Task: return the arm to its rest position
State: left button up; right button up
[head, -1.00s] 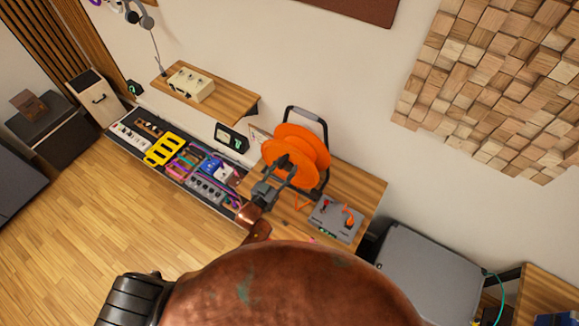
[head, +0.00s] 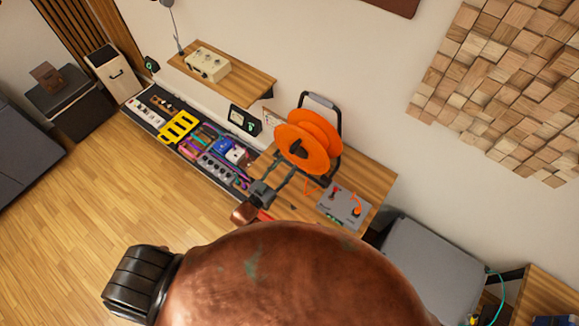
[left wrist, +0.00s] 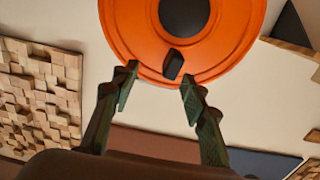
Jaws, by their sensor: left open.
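My left gripper (head: 297,168) is open and empty, with its two fingers pointing at the orange cable reel (head: 321,129). The reel stands upright in a dark frame on a wooden table. In the left wrist view my left gripper (left wrist: 159,78) has its fingers spread below the reel's dark hub, with the reel's orange disc (left wrist: 125,30) beyond them. A small dark knob on the disc shows between the fingertips. I see no clear contact. My large copper-coloured arm part fills the bottom of the head view. My right gripper is not in view.
The wooden table (head: 367,180) also holds a grey box (head: 343,207) with an orange cable. A pedalboard (head: 205,150) lies left of it, below a wall shelf (head: 255,84). A grey case (head: 435,262) stands at right. Open wooden floor (head: 70,215) is at left.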

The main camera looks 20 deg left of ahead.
pick_arm(q)
jog(key=s+a+f+n+g+y+b, duration=0.1)
jog(key=s+a+f+g+y+b, duration=0.25)
jog(key=f, duration=1.15)
jog(key=s+a+f+g+b, duration=0.25)
jog(key=s+f+b, duration=0.35)
jog(key=f, duration=0.8)
jog(key=s+a+f+n+g+y+b, duration=0.15)
jog(key=s+a+f+b, duration=0.4)
jog(key=f, duration=0.95)
jog(key=s+a+f+g+b, duration=0.1)
jog(key=s+f+g+b, duration=0.1)
jog(key=s+f, duration=0.6)
jog(key=s+a+f+g+y+b, duration=0.1)
jog(key=s+a+f+g+b, duration=0.1)
jog(key=s+f, duration=0.7)
jog(key=s+a+f+g+b, duration=0.1)
jog(key=s+f+g+b, duration=0.3)
jog(key=s+f, duration=0.5)
jog(key=s+b, duration=0.1)
jog(key=s, duration=0.8)
jog(key=shift+s+a+f, duration=0.15)
jog(key=shift+g, duration=0.25)
